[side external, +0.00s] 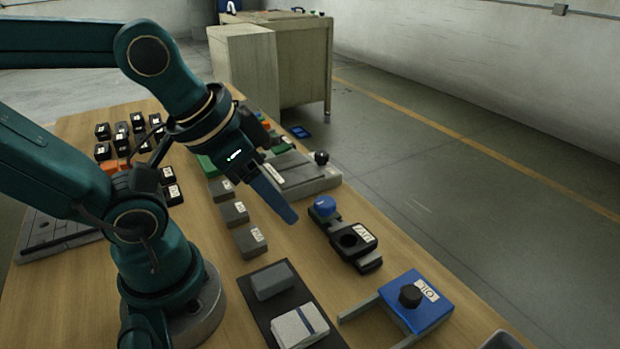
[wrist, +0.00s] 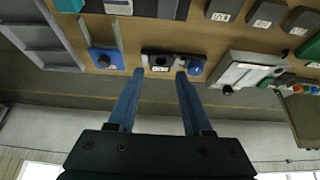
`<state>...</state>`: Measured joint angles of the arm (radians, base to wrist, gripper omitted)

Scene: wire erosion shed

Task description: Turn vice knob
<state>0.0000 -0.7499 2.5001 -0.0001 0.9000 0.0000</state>
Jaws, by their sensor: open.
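A dark vice-like block (side external: 352,243) with a white label and a round dark recess lies on the wooden table. A round blue knob (side external: 324,205) sits at its far end. In the wrist view the block (wrist: 158,59) shows just beyond my fingertips, with the blue knob (wrist: 196,67) to the right of the right fingertip. My gripper (side external: 292,217) has blue fingers and is above the table, to the left of the knob in the side view. In the wrist view my gripper (wrist: 160,74) is open with nothing between its fingers.
A blue box marked OIL (side external: 410,303) with a black knob stands nearer the camera. A grey fixture with a black ball knob (side external: 321,157) stands beyond the block. Grey labelled blocks (side external: 234,213) and a dark tray (side external: 262,311) lie to the left.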

